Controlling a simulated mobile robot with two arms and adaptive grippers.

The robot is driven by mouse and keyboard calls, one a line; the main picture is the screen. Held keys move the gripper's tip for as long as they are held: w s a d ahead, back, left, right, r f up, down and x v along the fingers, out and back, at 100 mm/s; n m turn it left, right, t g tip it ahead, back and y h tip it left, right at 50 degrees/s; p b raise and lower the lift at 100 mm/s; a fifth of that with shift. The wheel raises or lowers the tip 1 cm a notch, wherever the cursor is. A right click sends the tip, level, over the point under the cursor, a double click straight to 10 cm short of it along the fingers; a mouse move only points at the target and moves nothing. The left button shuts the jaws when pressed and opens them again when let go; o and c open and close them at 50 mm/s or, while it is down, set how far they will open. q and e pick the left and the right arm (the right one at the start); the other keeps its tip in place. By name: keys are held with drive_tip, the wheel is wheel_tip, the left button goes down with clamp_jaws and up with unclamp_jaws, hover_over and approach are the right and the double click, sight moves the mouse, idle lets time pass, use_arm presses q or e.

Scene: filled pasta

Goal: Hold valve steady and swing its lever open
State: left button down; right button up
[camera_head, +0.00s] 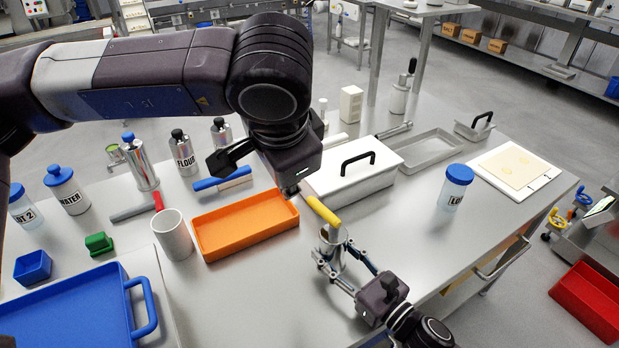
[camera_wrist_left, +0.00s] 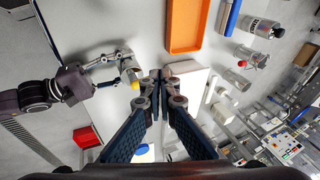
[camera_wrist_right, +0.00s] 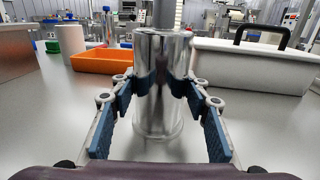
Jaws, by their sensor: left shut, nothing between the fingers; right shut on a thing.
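The valve (camera_head: 331,243) is an upright silver cylinder on the metal table, with a yellow-ended lever (camera_head: 323,211) on top slanting up-left in the head view. My right gripper (camera_head: 333,257) is shut around the valve body; its fingers press both sides of the shiny cylinder (camera_wrist_right: 162,115) in the right wrist view. My left gripper (camera_head: 290,190) is shut and empty, close to the lever's yellow tip. In the left wrist view its closed fingertips (camera_wrist_left: 160,76) are to the right of the yellow tip (camera_wrist_left: 134,76), seemingly apart from it; contact is not clear.
An orange tray (camera_head: 243,258) and a white lidded box (camera_head: 340,192) with a black handle stand behind the valve. A white mug (camera_head: 172,236), a blue tray (camera_head: 70,275) and labelled bottles are to the left. A blue-lidded jar (camera_head: 455,188) stands right. The front table area is clear.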

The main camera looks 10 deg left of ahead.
sight(316, 206)
use_arm(q)
drive_tip(key=w+d+f+n+h, duration=0.1)
drive_tip(key=w+f+n, duration=0.1)
drive_tip(key=n, duration=0.4)
drive_tip(key=w+d+f+n+h, duration=0.1)
drive_tip(key=w+f+n+h, duration=0.1)
drive_tip(key=f+n, duration=0.3)
drive_tip(key=w+f+n+h, duration=0.2)
drive_tip(key=w+f+n, duration=0.1)
drive_tip(key=n, duration=0.5)
drive_tip(key=shift+w+d+f, duration=0.2)
drive_tip(key=shift+d+f, duration=0.05)
drive_tip(key=shift+d, duration=0.15)
